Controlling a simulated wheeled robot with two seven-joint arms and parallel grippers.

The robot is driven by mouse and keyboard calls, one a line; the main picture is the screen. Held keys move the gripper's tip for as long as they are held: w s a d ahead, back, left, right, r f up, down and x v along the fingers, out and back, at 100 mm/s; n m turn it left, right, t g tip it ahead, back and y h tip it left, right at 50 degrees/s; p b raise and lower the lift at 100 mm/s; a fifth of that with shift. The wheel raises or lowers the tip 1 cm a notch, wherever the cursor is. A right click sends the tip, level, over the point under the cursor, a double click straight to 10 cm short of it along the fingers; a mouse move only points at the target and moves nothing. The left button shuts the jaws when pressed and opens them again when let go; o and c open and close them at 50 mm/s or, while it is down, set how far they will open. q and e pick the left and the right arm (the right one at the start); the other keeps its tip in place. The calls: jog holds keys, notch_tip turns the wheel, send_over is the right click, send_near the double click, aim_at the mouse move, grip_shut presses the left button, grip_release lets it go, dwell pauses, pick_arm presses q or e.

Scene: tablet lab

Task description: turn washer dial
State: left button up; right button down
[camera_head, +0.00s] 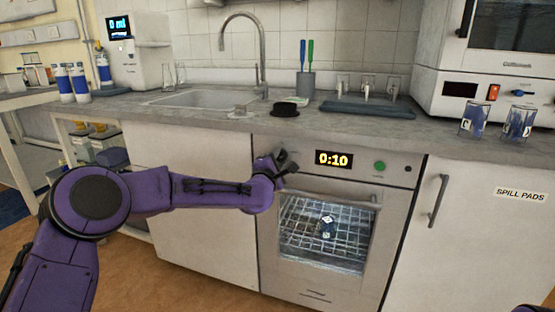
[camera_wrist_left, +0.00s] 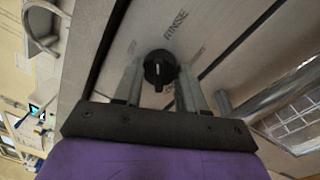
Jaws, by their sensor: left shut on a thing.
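The washer (camera_head: 337,185) is built in under the counter, with a display reading 0:10 and a green button (camera_head: 379,166) on its panel. My left gripper (camera_head: 281,160) is at the left end of this panel and covers the dial in the head view. In the left wrist view the black round dial (camera_wrist_left: 159,67) sits between the two fingers of my left gripper (camera_wrist_left: 161,80), with printed words around it, one reading RINSE. The left gripper is shut on the dial. My right gripper is out of view.
The washer door has a bar handle (camera_head: 330,194) just below the panel and a window showing a wire rack. A cabinet marked SPILL PADS (camera_head: 480,215) stands at right. Above is the counter (camera_head: 340,136) with a sink (camera_head: 203,98) and two blue beakers at right.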

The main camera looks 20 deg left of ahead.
pick_arm(q)
jog(key=m+p, duration=0.1)
jog(key=m, duration=0.3)
jog(key=shift+m, duration=0.4)
jog(key=m+h+p, duration=0.1)
jog(key=m, duration=0.3)
jog(key=shift+p, duration=0.3)
jog(key=m+p, duration=0.1)
jog(key=m, duration=0.3)
jog(key=shift+m+p, duration=0.35)
jog(key=shift+m, duration=0.05)
jog(key=m+p, duration=0.1)
jog(key=m, duration=0.3)
jog(key=shift+a+m+h, duration=0.1)
jog(key=shift+m+h, duration=0.2)
jog(key=shift+m, duration=0.1)
jog(key=m+p, duration=0.1)
jog(key=m, duration=0.2)
jog(key=shift+m, duration=0.3)
jog(key=m, duration=0.2)
jog(key=shift+m+g+p, duration=0.3)
jog(key=shift+m, duration=0.1)
jog(key=m, duration=0.3)
jog(key=shift+m, duration=0.3)
jog(key=shift+m+b, duration=0.3)
jog(key=shift+m, duration=1.4)
